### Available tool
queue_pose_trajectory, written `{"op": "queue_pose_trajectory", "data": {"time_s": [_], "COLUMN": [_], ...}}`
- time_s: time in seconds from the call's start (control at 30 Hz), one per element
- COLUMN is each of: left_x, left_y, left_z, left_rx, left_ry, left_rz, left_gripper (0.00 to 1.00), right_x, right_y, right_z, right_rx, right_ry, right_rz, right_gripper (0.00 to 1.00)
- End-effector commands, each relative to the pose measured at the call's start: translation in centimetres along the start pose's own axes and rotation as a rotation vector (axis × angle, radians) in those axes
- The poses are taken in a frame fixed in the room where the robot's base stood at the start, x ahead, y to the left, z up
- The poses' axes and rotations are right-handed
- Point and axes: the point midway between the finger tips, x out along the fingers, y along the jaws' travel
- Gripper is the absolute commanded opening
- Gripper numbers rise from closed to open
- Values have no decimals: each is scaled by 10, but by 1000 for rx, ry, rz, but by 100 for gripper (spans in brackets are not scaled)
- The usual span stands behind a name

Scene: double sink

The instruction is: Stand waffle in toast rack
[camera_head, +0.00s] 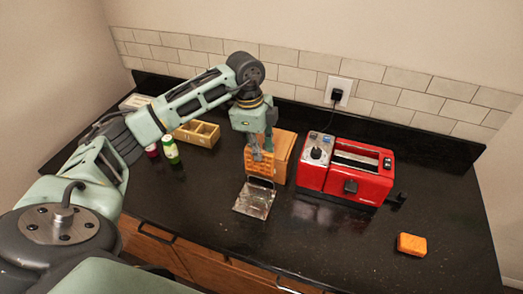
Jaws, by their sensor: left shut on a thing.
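My left gripper (261,147) points down near the middle of the counter and is shut on the waffle. The waffle (259,163) is golden-orange and held upright below the fingers, its top partly hidden by them. The toast rack (254,200) is a small shiny metal thing directly below and in front of the waffle. The waffle's lower edge is at the rack's back part in the picture; I cannot tell whether they touch. My right gripper is out of view.
A wooden block (286,158) stands just behind the waffle. A red toaster (359,175) is to the right. An orange block (411,244) lies at the front right. A wooden divided box (199,133) and a green bottle (170,149) are on the left. The front counter is mostly clear.

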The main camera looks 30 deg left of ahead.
Motion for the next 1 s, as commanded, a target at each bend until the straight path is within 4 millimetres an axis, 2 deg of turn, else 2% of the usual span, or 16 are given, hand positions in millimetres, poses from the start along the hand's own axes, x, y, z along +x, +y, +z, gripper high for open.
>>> {"op": "queue_pose_trajectory", "data": {"time_s": [0.37, 0.77, 1.0], "left_x": [18, 46, 62], "left_y": [0, 1, 1], "left_z": [2, 6, 8], "left_rx": [-2, 0, 0], "left_ry": [-1, -1, 0], "left_rz": [1, 1, 1], "left_gripper": [0, 0, 0], "right_x": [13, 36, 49], "right_y": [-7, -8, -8], "right_z": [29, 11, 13], "right_rx": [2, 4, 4], "right_ry": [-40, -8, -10], "right_rz": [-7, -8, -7], "right_gripper": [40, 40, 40]}}
